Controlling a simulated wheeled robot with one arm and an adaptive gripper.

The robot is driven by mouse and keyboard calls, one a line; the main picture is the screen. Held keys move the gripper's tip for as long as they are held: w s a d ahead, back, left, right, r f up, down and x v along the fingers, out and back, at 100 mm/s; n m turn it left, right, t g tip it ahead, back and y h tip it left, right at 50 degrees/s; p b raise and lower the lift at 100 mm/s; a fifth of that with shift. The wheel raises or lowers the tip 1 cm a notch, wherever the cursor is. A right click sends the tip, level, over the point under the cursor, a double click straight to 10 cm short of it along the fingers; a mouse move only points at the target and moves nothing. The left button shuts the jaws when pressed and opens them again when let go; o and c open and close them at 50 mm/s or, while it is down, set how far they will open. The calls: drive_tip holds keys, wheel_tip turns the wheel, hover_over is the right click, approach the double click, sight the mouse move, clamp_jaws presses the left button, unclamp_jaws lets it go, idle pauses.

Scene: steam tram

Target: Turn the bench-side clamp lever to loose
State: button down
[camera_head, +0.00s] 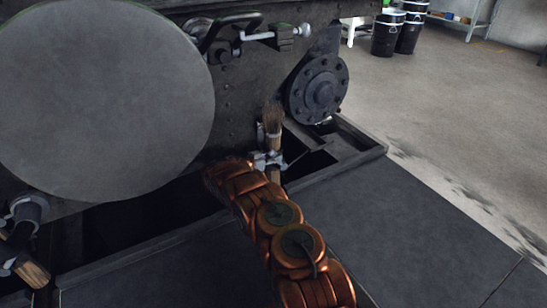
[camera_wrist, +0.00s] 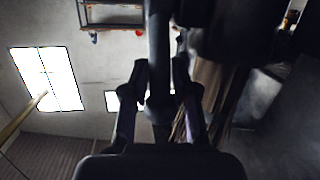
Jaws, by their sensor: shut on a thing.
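My gripper (camera_wrist: 158,98) shows in the wrist view with its two dark fingers closed on either side of a dark rod with a rounded end, which looks like the clamp lever (camera_wrist: 158,50). In the head view my copper-coloured arm reaches up from the bottom, and the gripper itself cannot be made out. Beside the arm's far end, a brush (camera_head: 273,118) with a wooden handle stands upright at a silver clamp (camera_head: 262,160). Its bristles appear close to the right finger in the wrist view (camera_wrist: 205,92). The lever's angle cannot be told from the head view.
A large grey disc (camera_head: 105,95) fills the left of the head view. A bolted dark flange (camera_head: 318,90) sits right of the brush. A second clamp with a wooden handle (camera_head: 28,272) is at the lower left. Open floor (camera_head: 440,110) lies to the right.

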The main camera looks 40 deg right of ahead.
drive_tip(key=c, duration=1.2)
unclamp_jaws()
drive_tip(key=shift+w+a+r, duration=0.1)
drive_tip(key=shift+w+r, duration=0.2)
drive_tip(key=shift+r, duration=0.2)
drive_tip(key=shift+o, duration=0.9)
drive_tip(key=shift+s+f, duration=0.15)
drive_tip(key=shift+f, duration=0.05)
drive_tip(key=a+r, duration=0.2)
drive_tip(key=a, duration=0.9)
drive_tip(key=shift+s+a, duration=0.35)
drive_tip(key=shift+s, duration=0.05)
drive_tip(key=shift+r, duration=0.1)
